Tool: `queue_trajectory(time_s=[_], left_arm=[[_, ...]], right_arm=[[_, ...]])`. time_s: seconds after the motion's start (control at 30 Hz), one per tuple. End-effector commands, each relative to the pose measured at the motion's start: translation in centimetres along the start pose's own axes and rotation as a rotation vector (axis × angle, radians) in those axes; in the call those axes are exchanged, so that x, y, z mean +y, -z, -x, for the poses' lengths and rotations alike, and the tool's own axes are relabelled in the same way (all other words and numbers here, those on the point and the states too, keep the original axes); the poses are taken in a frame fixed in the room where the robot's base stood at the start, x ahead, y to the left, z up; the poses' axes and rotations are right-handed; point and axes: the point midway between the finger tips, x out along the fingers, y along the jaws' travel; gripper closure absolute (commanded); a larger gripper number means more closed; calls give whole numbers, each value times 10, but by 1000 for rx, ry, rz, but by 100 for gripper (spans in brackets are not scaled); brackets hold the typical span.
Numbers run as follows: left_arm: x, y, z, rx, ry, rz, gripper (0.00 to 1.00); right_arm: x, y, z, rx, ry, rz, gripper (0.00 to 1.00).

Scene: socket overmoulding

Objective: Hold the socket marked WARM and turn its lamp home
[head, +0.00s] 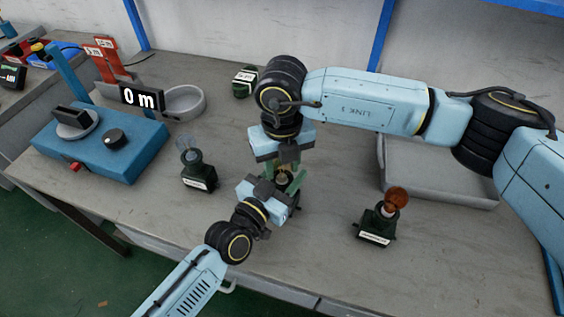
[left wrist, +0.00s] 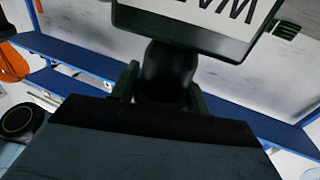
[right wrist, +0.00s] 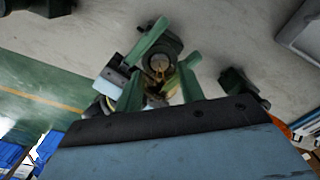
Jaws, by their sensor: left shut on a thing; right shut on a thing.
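The socket marked WARM (left wrist: 168,75) is dark, with a white label partly in view in the left wrist view. My left gripper (head: 272,192) is shut on it. The socket (head: 294,199) is mostly hidden by the grippers in the head view. My right gripper (head: 284,172) points down from above, its green fingers shut around a gold-coloured lamp part (right wrist: 160,66) at the socket's mouth. Most of the lamp is hidden, and I cannot tell how deep it sits. My right gripper's fingers also show in the right wrist view (right wrist: 158,88).
A socket with a clear lamp (head: 197,175) stands left; one with an amber lamp (head: 379,222) stands right. Another dark socket (head: 244,82) is behind. A blue device (head: 100,147) with a "0 m" display stands far left, a grey tray (head: 440,190) behind right.

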Motion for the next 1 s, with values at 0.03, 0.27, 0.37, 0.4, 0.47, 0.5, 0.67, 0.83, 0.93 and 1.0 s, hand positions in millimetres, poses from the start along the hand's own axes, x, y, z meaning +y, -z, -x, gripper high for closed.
queue_trajectory(time_s=[0.03, 0.27, 0.37, 0.4, 0.47, 0.5, 0.67, 0.83, 0.93, 1.0], left_arm=[[1, -8, 2, -21, -4, 1, 79], [1, -8, 3, -21, -4, 1, 79], [1, -8, 3, -21, -4, 1, 79], [2, -9, 3, -21, -4, 1, 79], [2, -9, 3, -21, -4, 1, 79], [2, -9, 3, -21, -4, 1, 79], [2, -8, 3, -21, -5, 1, 80], [2, -8, 2, -18, -4, 1, 80], [2, -7, 2, -17, -4, 1, 79], [2, -7, 2, -16, -4, 1, 79]], right_arm=[[1, -3, 4, -10, -4, -11, 84], [1, -3, 4, -10, -3, -34, 84], [1, -3, 5, -11, -3, -35, 84], [1, -3, 5, -11, -3, -35, 84], [0, -3, 5, -11, -3, -35, 84], [0, -3, 5, -11, -3, -35, 84], [0, -3, 4, -11, -3, -34, 51], [0, -2, 2, -6, -2, -34, 39], [0, -1, 2, -5, -1, -33, 39], [0, -1, 1, -4, -1, -33, 39]])
